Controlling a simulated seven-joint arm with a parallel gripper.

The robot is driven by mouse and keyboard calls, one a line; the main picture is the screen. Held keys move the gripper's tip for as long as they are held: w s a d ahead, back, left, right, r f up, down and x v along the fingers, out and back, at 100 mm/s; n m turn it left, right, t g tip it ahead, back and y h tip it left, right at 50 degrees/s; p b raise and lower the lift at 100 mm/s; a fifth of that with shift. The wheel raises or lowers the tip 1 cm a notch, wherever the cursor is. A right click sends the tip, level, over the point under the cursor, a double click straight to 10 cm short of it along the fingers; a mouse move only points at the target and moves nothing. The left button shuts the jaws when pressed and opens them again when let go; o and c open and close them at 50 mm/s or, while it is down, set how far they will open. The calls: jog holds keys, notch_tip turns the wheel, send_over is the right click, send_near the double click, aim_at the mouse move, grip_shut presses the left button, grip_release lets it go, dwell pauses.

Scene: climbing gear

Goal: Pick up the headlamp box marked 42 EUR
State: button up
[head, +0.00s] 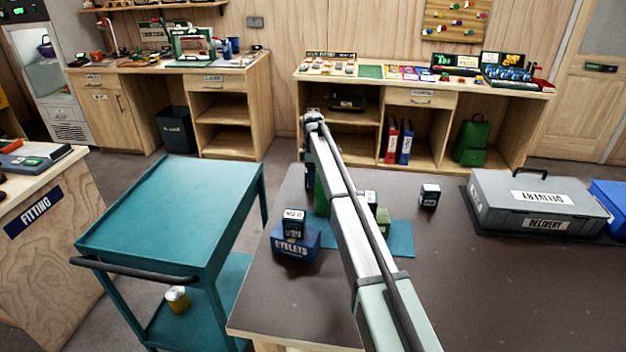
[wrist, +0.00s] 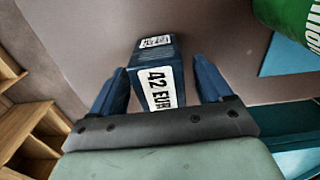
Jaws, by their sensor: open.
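The headlamp box (wrist: 160,80) marked 42 EUR is dark blue with white labels. In the wrist view it stands between the two blue fingers of my gripper (wrist: 158,68). The gripper is open, with a visible gap on each side of the box. In the head view my arm covers most of this spot, and I cannot make out the 42 EUR label there.
A small box (head: 293,224) sits on the blue eyelets box (head: 296,245) at the table's left. Another small box (head: 430,196) stands right. A green item (wrist: 290,28) is near my gripper. The grey delivery case (head: 490,208) is further right; the front table is clear.

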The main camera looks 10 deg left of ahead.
jog(key=shift+f, duration=0.45)
jog(key=shift+c, duration=0.3)
jog(key=c, duration=1.1)
